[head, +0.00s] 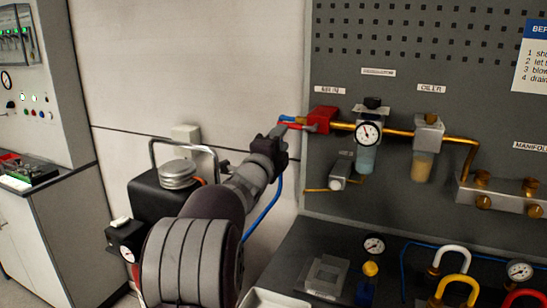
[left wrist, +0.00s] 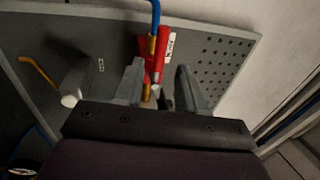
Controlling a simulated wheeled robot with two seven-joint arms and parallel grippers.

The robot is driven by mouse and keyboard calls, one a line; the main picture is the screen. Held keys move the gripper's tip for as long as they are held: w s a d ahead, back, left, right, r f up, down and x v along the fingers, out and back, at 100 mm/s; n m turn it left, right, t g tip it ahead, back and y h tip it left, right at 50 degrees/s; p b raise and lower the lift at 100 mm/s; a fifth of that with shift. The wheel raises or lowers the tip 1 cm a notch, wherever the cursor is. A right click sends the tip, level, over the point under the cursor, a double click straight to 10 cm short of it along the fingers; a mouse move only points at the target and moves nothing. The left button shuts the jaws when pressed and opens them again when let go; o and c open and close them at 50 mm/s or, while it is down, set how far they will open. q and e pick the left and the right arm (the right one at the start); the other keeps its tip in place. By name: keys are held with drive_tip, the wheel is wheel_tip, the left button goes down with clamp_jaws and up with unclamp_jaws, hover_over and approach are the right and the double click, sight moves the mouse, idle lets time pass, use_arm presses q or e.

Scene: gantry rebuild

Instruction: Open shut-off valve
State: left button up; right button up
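The shut-off valve (head: 323,119) is a red block on the grey pegboard panel, at the left end of a brass pipe. A red lever (head: 297,126) sticks out to its left beside a blue hose end. In the left wrist view the red valve parts (left wrist: 163,42) show beyond the fingers, with a brass fitting and blue hose in front. My left gripper (head: 283,134) is just left of the valve, at the lever. In the left wrist view its two fingers (left wrist: 160,88) stand apart, with red and brass parts between or behind them; contact is unclear. My right gripper is not in view.
Right of the valve are a gauge regulator (head: 368,133), an oiler (head: 427,140) and a manifold (head: 500,192). A small grey fitting (head: 338,176) sits below. A black compressor (head: 160,196) stands left. The bench (head: 300,245) holds padlocks and gauges.

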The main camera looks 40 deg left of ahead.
use_arm(q)
drive_tip(key=v, duration=0.5)
drive_tip(key=shift+b, duration=0.35)
drive_tip(key=s+d+f+n+g+h+p, duration=0.25)
drive_tip(key=d+f+n+g+p, duration=0.35)
drive_tip(key=d+f+n+g, duration=0.6)
drive_tip(key=s+d+f+n+g+h+p, duration=0.1)
drive_tip(key=s+d+f+g, duration=0.2)
drive_tip(key=s+d+f, duration=0.3)
drive_tip(key=s+d+f+n+g+h+p, duration=0.1)
drive_tip(key=s+d+f, duration=0.5)
drive_tip(key=s, duration=0.7)
drive_tip(key=shift+d+f+n+g+p, duration=0.35)
drive_tip(key=shift+f+n+g+p, duration=0.35)
drive_tip(key=shift+f+g, duration=0.4)
drive_tip(key=shift+r, duration=0.2)
